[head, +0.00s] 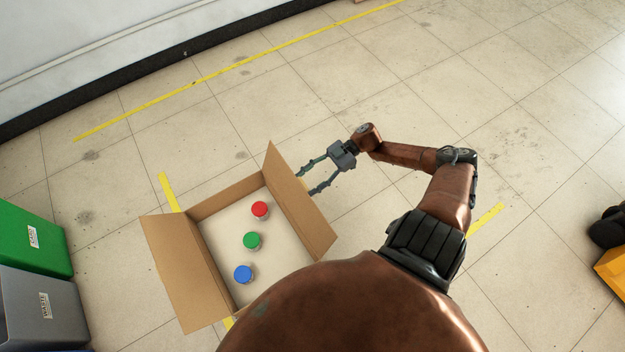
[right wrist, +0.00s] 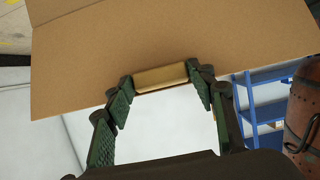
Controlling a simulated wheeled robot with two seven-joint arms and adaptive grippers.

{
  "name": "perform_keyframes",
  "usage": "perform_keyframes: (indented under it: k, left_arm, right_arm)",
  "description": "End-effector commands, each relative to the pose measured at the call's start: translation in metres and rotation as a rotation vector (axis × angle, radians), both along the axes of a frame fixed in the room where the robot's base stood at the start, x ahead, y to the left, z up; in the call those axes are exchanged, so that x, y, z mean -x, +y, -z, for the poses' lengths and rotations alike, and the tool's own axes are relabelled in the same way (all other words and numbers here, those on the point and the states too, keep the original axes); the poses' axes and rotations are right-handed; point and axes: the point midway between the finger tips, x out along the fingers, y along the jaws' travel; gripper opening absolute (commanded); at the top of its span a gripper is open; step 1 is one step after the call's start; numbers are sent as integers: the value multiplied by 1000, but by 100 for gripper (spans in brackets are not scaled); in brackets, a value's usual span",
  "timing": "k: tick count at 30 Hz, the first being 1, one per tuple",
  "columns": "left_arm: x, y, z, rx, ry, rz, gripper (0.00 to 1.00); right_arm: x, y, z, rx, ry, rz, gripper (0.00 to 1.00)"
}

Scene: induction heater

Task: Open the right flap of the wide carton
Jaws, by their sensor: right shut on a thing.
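The wide carton (head: 232,184) stands open on the floor in the head view. Its right flap (head: 298,205) stands raised along the right side, and it fills the top of the right wrist view (right wrist: 170,35). A brass-coloured bar-like handle (right wrist: 160,77) on the flap lies between my right fingertips. My right gripper (head: 304,182) is at the flap's outer face, shut on this handle with the fingers spread to its ends. The left flap (head: 178,265) leans outward. My left gripper is out of view.
Red (head: 260,209), green (head: 251,241) and blue (head: 243,274) round items sit inside the carton. A green bin (head: 35,235) and a grey bin (head: 40,310) stand at the left.

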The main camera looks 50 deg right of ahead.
Motion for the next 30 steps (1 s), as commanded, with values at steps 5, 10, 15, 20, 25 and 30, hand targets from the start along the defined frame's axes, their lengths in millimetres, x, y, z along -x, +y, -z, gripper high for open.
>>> perform_keyframes:
  k: [5,10,15,20,25,30]
  left_arm:
    - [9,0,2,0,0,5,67]
    - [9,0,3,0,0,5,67]
    - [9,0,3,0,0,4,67]
    - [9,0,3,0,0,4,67]
    - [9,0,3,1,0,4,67]
    - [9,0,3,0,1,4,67]
  right_arm:
    - [-3,5,-7,-11,-7,-1,7]
    - [-4,6,-7,-12,-7,-2,7]
    - [-4,6,-8,-13,-9,-2,54]
    - [-3,5,-6,-10,-5,-2,65]
    - [-2,4,-5,-7,-3,-1,68]
    - [-2,3,-5,-5,-3,-1,68]
